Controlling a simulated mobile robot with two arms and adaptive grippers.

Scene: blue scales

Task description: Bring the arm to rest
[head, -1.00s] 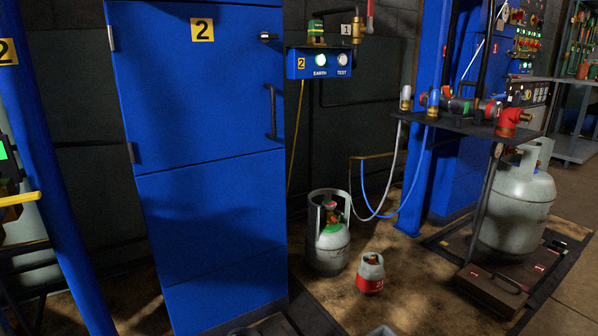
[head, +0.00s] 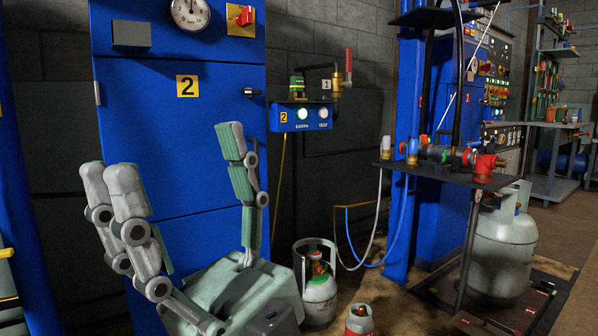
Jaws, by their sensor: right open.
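My right gripper (head: 190,170) is raised in the lower left-middle of the head view, with its fingers pointing up. Its two grey fingers on the left and one finger on the right stand wide apart, with nothing between them. It is in front of the blue cabinet (head: 185,130) and hides part of its lower doors. I cannot tell whether it touches the cabinet. My left gripper is not in view.
A grey-green cylinder (head: 319,295) and a small red-and-grey cylinder (head: 359,321) stand on the floor right of the gripper.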

